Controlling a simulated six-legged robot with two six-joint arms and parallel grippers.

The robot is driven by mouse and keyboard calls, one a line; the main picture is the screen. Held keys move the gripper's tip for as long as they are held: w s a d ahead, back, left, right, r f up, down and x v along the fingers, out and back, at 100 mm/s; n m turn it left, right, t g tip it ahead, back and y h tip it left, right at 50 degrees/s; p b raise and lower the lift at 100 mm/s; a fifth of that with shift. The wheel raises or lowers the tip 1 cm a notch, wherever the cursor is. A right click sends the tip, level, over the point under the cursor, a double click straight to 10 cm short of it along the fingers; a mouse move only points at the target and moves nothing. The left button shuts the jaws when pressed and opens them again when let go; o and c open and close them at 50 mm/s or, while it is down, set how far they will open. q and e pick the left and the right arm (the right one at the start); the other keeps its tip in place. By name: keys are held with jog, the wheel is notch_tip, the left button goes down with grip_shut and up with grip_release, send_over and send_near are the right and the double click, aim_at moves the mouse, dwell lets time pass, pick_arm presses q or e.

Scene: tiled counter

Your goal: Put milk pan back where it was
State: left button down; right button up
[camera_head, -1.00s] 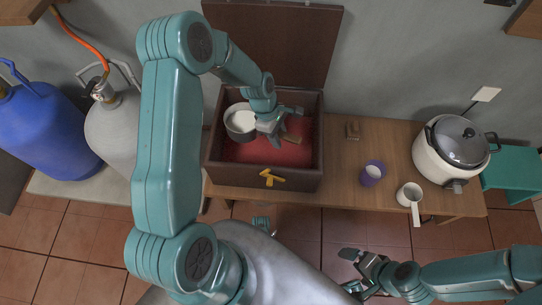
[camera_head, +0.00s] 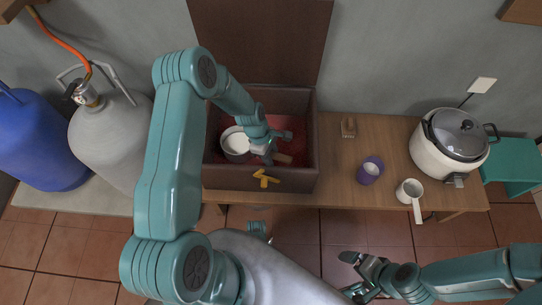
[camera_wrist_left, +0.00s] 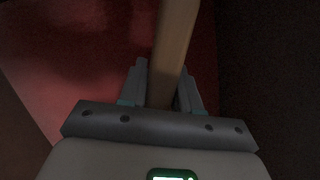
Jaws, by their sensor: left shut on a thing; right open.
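The milk pan (camera_head: 235,149), a grey pot with a pale inside and a wooden handle, is within the open dark brown box (camera_head: 308,115) with a red inside. My left gripper (camera_head: 270,156) reaches into the box and is shut on the wooden handle (camera_wrist_left: 174,45), which runs between its fingers in the left wrist view. I cannot tell whether the pan touches the box floor. My right gripper (camera_head: 355,272) is open and empty, in front of the table at the lower right.
The box lid stands raised against the wall. A yellow piece (camera_head: 263,178) is at the box's front. A wooden block (camera_head: 348,127), purple cup (camera_head: 370,170), white handled cup (camera_head: 411,192) and rice cooker (camera_head: 452,143) stand to the right. Gas cylinders (camera_head: 110,135) stand left.

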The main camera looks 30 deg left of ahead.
pick_arm(q)
jog(key=shift+f, duration=0.1)
jog(key=c, duration=0.8)
grip_release()
jog(key=shift+r, duration=0.3)
jog(key=p+v, duration=0.4)
jog(key=v, duration=0.7)
jog(key=shift+a+r, duration=0.15)
jog(key=shift+r, duration=0.15)
